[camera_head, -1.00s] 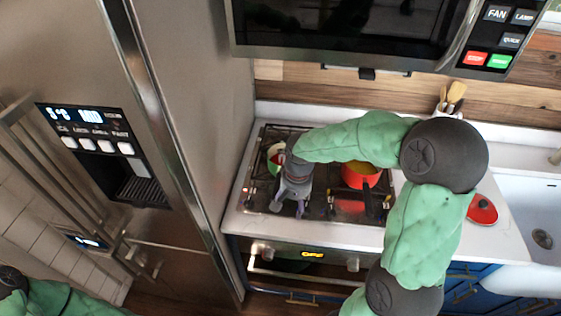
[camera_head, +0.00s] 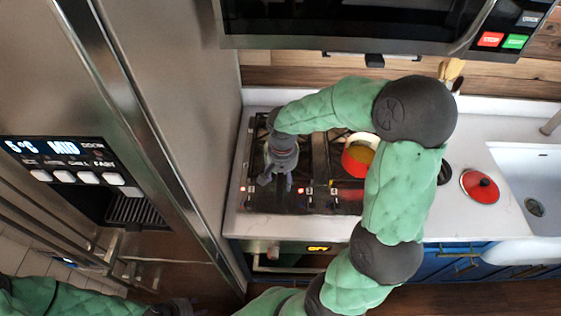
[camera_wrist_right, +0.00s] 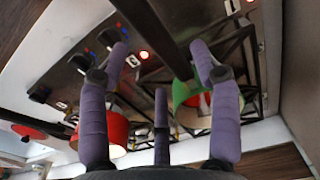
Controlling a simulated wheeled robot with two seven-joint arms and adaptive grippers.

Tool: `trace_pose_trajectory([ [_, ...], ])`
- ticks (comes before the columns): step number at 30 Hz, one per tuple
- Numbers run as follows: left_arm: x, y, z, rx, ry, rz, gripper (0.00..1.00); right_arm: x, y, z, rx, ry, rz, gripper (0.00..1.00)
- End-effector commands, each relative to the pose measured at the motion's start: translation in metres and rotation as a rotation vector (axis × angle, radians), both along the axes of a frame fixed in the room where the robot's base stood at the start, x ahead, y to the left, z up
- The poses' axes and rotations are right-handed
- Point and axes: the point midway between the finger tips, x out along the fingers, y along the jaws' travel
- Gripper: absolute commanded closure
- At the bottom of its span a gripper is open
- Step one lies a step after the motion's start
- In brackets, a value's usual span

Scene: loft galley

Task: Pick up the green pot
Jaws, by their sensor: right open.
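The green pot (camera_wrist_right: 182,95) shows in the right wrist view, with a pale inside and a thick dark handle (camera_wrist_right: 152,30) running to the upper left. In the head view the pot is hidden behind my right arm and gripper. My right gripper (camera_head: 277,182) is over the left part of the stove, fingers pointing toward the stove front. In the wrist view its purple fingers (camera_wrist_right: 160,72) are spread and empty, with the handle lying across the view between the outer fingertips. Whether any finger touches it I cannot tell.
A red pot (camera_head: 353,164) with a yellow inside stands on the stove, right of my right gripper and partly behind my arm. A red lid (camera_head: 480,187) lies on the counter beside the sink (camera_head: 525,200). The fridge (camera_head: 180,90) borders the stove's left; a microwave (camera_head: 350,20) hangs above.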

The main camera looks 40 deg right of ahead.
Motion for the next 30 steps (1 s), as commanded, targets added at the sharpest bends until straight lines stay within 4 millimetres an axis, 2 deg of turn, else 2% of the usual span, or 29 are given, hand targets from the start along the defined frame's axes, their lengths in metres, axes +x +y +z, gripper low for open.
trace_pose_trajectory([
  [12,0.0,0.0,-0.005,0.0,-0.001,0.0,0.6,-0.001,0.002,-0.048,0.001,0.002,0.001,0.37],
  [21,0.0,0.0,-0.005,0.0,-0.001,0.0,0.6,0.0,0.003,-0.052,0.0,0.0,0.001,0.37],
  [23,0.0,0.0,-0.005,0.0,-0.001,0.0,0.6,0.0,0.003,-0.052,0.0,0.0,0.001,0.51],
  [28,0.0,0.0,-0.005,0.0,-0.001,0.0,0.6,0.0,0.003,-0.052,0.0,0.0,0.001,0.99],
  [30,0.0,0.0,-0.005,0.0,-0.001,0.0,0.6,0.0,0.003,-0.052,0.0,0.0,0.001,1.0],
])
